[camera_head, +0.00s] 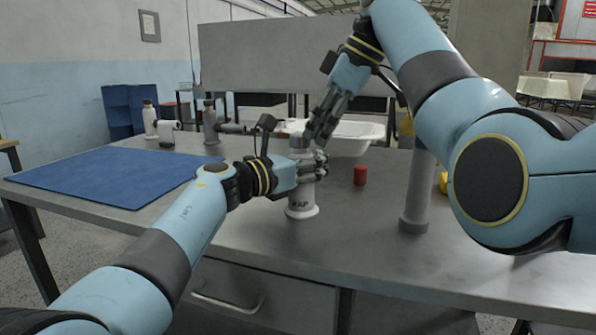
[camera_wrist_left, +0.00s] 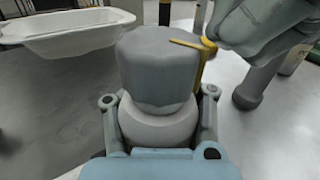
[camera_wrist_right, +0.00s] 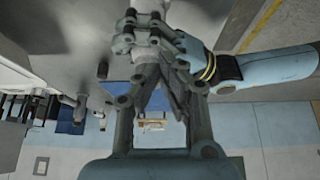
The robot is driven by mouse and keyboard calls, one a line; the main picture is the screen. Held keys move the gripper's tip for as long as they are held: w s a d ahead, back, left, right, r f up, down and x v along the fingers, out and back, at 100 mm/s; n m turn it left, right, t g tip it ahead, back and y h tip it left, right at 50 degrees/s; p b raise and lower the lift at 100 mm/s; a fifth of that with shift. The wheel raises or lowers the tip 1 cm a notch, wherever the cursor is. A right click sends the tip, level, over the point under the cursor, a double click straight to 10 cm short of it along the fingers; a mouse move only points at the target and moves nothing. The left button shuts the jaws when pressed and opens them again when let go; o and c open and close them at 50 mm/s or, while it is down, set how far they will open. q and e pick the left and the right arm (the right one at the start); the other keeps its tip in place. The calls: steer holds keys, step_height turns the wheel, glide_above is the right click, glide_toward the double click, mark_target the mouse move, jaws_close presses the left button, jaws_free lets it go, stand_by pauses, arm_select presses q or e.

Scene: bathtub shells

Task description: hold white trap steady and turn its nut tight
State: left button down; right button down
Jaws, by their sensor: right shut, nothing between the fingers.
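The white trap (camera_head: 301,204) stands upright on the grey table in the head view, with dark lettering on its body. My left gripper (camera_head: 312,167) is shut around its upper part; in the left wrist view its fingers flank the trap's pale body (camera_wrist_left: 158,130). The grey nut (camera_wrist_left: 155,70) sits on top of the trap, with a yellow strip at its right edge. My right gripper (camera_head: 318,130) is shut and empty, pointing down beside the top of the trap. In the left wrist view the right fingers (camera_wrist_left: 255,25) are at the nut's upper right, apparently clear of it.
A white bathtub shell (camera_head: 352,138) lies behind the trap. A red cylinder (camera_head: 360,176) and a grey post (camera_head: 415,200) stand to the right. A blue mat (camera_head: 105,175) covers the table's left, with a white bottle (camera_head: 149,118) behind it. The front table area is clear.

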arm_select(q)
steer(key=shift+s+f, duration=0.1)
steer(key=shift+f, duration=0.25)
arm_select(e)
steer(key=shift+w+a+f, duration=0.15)
steer(key=shift+w+a, duration=0.05)
steer(key=shift+w, duration=0.05)
stand_by(0.4)
steer(key=shift+w+d, duration=0.1)
steer(key=shift+w+d, duration=0.3)
steer(key=shift+w, duration=0.75)
stand_by(0.4)
steer(key=shift+d, duration=0.35)
step_height(320, 180, up, 6)
stand_by(0.5)
